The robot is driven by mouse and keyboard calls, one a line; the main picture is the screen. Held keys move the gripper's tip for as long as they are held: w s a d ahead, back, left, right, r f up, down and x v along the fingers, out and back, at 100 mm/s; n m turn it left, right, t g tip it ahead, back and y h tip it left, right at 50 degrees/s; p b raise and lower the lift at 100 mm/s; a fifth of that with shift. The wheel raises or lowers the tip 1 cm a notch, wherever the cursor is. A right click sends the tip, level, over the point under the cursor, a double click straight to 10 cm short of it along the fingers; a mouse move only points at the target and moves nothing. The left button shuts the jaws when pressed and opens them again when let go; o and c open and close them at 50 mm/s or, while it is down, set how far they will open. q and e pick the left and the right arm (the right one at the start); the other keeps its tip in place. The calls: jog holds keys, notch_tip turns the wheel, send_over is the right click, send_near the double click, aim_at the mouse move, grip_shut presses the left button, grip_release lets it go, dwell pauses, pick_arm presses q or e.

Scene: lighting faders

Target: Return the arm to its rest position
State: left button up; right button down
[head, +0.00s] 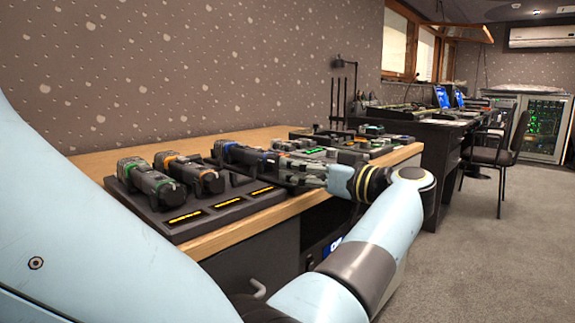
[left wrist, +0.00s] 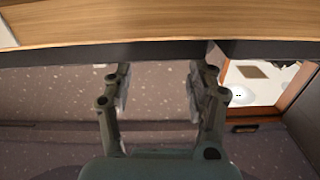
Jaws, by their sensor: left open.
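My left arm (head: 395,225) is light blue with grey joints and a yellow-and-black band at the wrist. It reaches across the lower part of the head view, and its forearm bends back toward the wooden desk (head: 95,160). My left gripper (head: 268,168) is at the desk's front edge, pointing left, beside the right end of a dark dock. In the left wrist view the two fingers (left wrist: 161,76) are spread apart with nothing between them, below a wooden edge (left wrist: 160,22). My right gripper is not in view.
The dark dock (head: 212,222) holds several cylindrical devices and has yellow displays. Small boxes with green lights (head: 310,150) lie further along the desk. A black desk (head: 425,135), a chair (head: 495,150) and a glass-fronted cabinet (head: 542,125) stand beyond. The carpet (head: 480,260) at right is clear.

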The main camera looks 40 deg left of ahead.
pick_arm(q)
jog(key=shift+s+d, duration=0.1)
jog(key=shift+d, duration=0.9)
